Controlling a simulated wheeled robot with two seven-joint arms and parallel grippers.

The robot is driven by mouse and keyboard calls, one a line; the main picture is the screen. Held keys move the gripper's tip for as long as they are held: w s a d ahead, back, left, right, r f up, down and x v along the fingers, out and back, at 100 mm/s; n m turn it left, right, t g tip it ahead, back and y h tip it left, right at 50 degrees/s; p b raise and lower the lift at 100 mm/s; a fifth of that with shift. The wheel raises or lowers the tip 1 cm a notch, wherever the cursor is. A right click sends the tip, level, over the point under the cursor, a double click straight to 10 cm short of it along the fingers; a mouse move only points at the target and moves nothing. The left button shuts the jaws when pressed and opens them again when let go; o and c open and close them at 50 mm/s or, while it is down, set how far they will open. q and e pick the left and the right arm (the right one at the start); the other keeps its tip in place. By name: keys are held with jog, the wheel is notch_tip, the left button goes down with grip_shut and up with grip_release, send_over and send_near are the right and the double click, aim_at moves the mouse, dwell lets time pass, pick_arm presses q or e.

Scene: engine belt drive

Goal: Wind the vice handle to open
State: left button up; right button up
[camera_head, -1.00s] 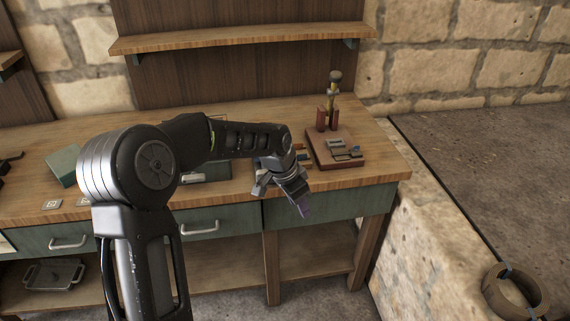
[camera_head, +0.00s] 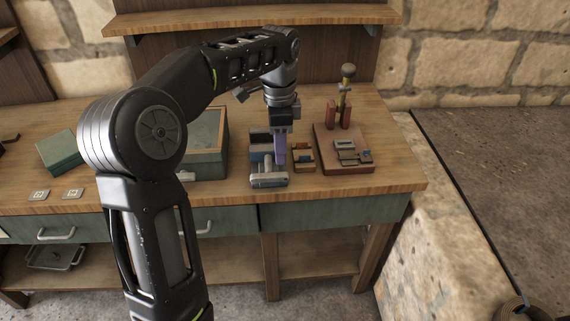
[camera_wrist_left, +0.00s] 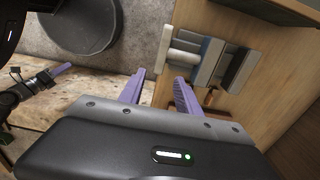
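The vice (camera_head: 261,148) stands near the front edge of the workbench, with a grey bar-shaped front part (camera_head: 268,180) towards me. In the left wrist view the vice (camera_wrist_left: 210,62) shows grey and blue blocks and pale bars. I cannot tell which bar is the handle. My left gripper (camera_head: 281,152) points down over the vice with purple fingers. In the left wrist view its fingers (camera_wrist_left: 158,92) are apart with nothing between them, beside the vice. Part of my right gripper (camera_wrist_left: 57,73) shows at the left of the left wrist view, and its opening is unclear.
A small wooden block piece (camera_head: 302,157) sits right of the vice. A reddish-brown board (camera_head: 330,163) with small metal parts and an upright tool (camera_head: 346,90) is farther right. A green box (camera_head: 205,163) stands to the left. The bench's right front corner is clear.

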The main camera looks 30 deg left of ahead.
aim_at(280, 174)
pick_arm(q)
jog(key=shift+f+p, duration=0.3)
jog(key=shift+f, duration=3.65)
jog(key=shift+c, duration=0.4)
grip_shut()
